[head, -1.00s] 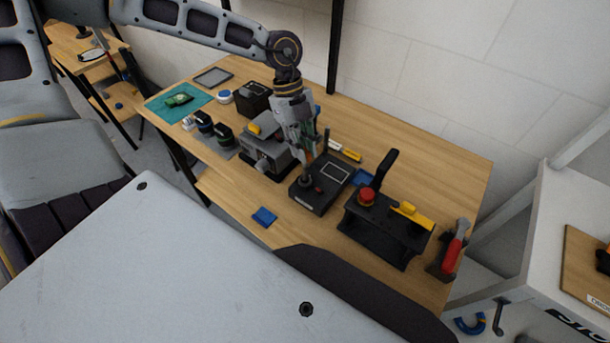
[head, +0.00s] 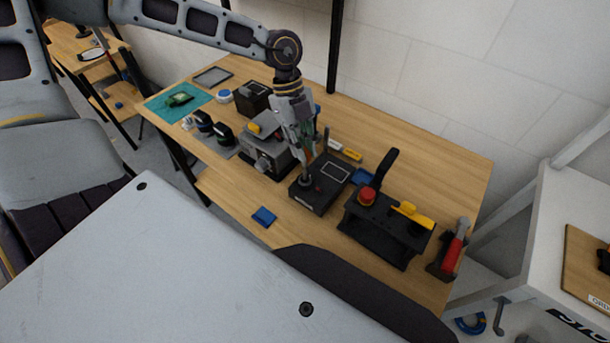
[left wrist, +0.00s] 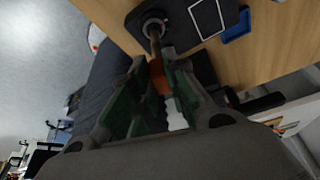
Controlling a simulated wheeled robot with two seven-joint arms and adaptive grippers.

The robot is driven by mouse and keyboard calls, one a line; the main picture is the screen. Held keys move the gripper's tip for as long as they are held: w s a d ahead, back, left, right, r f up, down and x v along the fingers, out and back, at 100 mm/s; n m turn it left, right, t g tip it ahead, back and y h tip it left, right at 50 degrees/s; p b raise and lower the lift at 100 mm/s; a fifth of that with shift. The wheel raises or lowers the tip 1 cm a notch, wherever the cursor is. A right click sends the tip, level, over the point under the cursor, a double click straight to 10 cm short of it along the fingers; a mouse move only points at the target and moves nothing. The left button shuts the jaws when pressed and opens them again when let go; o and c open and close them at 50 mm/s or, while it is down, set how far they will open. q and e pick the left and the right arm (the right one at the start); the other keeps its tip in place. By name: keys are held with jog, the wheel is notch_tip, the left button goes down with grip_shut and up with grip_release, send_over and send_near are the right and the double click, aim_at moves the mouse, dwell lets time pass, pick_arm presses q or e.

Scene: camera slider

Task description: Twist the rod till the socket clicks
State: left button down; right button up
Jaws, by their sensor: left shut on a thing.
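The black box (head: 310,200) stands on the wooden table, with a white square outline on its top. A round socket (head: 305,181) sits at its left end, and it also shows in the left wrist view (left wrist: 154,27). A thin dark rod (left wrist: 156,48) stands in the socket. My left gripper (head: 306,155) is above the socket, pointing down. In the left wrist view its green-padded fingers (left wrist: 157,88) are shut on the rod, near an orange-brown part. The fingers hide the rod's upper end. My right gripper is not in view.
A black stand with a red button (head: 367,196) and yellow lever is to the right. A grey machine (head: 265,150) stands close on the left. A blue block (head: 264,216) lies in front. A red-handled clamp (head: 455,245) is at the right edge. The back right of the table is clear.

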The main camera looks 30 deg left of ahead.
pick_arm(q)
jog(key=shift+f, duration=0.1)
jog(key=shift+m+b, duration=0.4)
jog(key=shift+b, duration=0.05)
jog(key=shift+w, duration=0.1)
